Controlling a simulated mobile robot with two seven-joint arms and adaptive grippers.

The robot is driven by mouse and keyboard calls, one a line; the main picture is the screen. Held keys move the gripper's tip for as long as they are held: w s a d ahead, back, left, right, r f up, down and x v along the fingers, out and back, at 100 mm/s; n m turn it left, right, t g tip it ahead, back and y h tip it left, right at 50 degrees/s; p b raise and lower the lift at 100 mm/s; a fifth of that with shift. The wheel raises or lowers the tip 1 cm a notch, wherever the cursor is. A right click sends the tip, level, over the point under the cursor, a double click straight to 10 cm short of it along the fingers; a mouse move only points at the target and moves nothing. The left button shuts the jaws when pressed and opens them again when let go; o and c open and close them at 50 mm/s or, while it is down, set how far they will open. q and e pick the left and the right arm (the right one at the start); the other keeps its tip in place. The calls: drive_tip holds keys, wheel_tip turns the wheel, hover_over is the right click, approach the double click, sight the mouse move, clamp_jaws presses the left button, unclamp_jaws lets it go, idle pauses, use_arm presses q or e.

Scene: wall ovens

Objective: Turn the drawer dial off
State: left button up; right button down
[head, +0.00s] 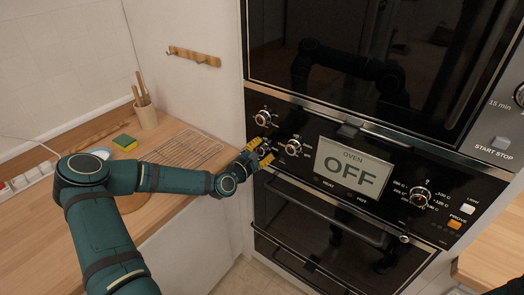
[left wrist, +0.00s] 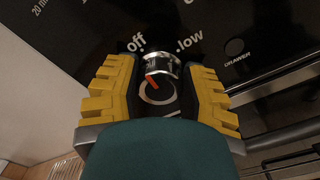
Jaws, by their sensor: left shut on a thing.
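The drawer dial (left wrist: 160,66) is a silver knob with a red mark, low on the left of the black oven panel. In the left wrist view, "off" is printed up and left of it, "low" up and right, and "DRAWER" further right. The red mark slants up and left, toward the "off" side. My left gripper (head: 262,153) has its yellow fingers on both sides of the dial and is shut on it; they also show in the left wrist view (left wrist: 159,92). The fingers hide much of the dial in the head view. My right gripper is not in view.
Two other knobs, an upper one (head: 263,118) and a middle one (head: 293,147), sit close by. The oven display (head: 352,169) reads "OFF". A drawer handle bar (head: 325,208) runs below the panel. A wooden counter (head: 168,188) lies to the left.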

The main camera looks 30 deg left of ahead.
use_arm(q)
drive_tip(key=shift+w+r+n, duration=0.1)
drive_tip(key=shift+r+n, duration=0.05)
drive_tip(key=shift+n, duration=0.25)
drive_tip(key=o, duration=1.3)
drive_tip(key=shift+s, duration=0.45)
drive_tip(key=s, duration=0.7)
drive_tip(key=s+a, duration=0.1)
drive_tip(key=s, duration=0.3)
